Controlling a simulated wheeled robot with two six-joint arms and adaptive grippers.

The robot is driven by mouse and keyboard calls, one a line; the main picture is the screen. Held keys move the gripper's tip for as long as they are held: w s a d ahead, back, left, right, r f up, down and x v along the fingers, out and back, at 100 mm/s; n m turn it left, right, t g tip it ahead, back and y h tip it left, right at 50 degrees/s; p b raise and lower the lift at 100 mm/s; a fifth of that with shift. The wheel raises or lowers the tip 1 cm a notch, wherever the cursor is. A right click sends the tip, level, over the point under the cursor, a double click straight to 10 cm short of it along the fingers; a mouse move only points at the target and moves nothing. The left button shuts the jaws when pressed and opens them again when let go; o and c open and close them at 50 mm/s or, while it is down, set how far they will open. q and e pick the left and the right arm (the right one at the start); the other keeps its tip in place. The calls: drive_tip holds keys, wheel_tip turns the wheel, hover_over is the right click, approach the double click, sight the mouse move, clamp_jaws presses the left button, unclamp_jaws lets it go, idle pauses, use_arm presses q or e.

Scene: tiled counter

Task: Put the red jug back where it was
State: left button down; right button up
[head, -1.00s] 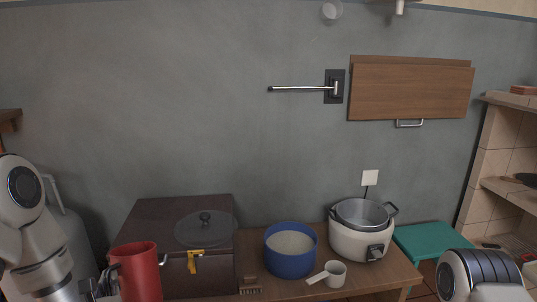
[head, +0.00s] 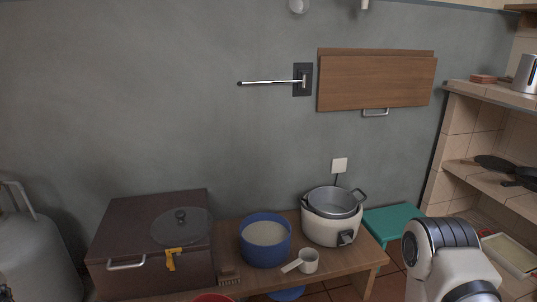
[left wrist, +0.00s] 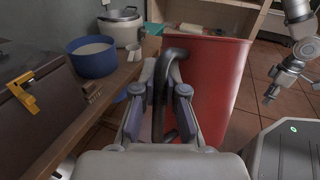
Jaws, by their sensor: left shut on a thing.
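The red jug (left wrist: 208,85) fills the middle right of the left wrist view, with its dark handle (left wrist: 160,75) towards my left gripper (left wrist: 159,92). The gripper's fingers are shut on the handle from both sides. In the head view only a red sliver of the jug (head: 212,297) shows at the bottom edge, and the left gripper is out of frame. My right gripper (left wrist: 272,94) hangs at the upper right of the left wrist view, apart from the jug; its jaws are too small to judge. What lies under the jug is hidden.
A wooden bench (head: 348,264) carries a dark box (head: 135,216) with a yellow clasp, a brush (head: 229,275), a blue pot (head: 265,252), a white cup (head: 308,261) and a cooker (head: 331,230). A grey gas cylinder (head: 35,250) stands left. Tiled shelves (head: 480,95) stand right.

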use_arm(q)
wheel_tip(320, 180, up, 32)
drive_tip(key=n+t+y+p, duration=0.5)
drive_tip(key=y+p, duration=0.1)
drive_tip(key=p, duration=3)
drive_tip(key=shift+f+p, duration=0.2)
drive_tip(key=shift+p, duration=0.15)
drive_tip(key=shift+w, duration=0.15)
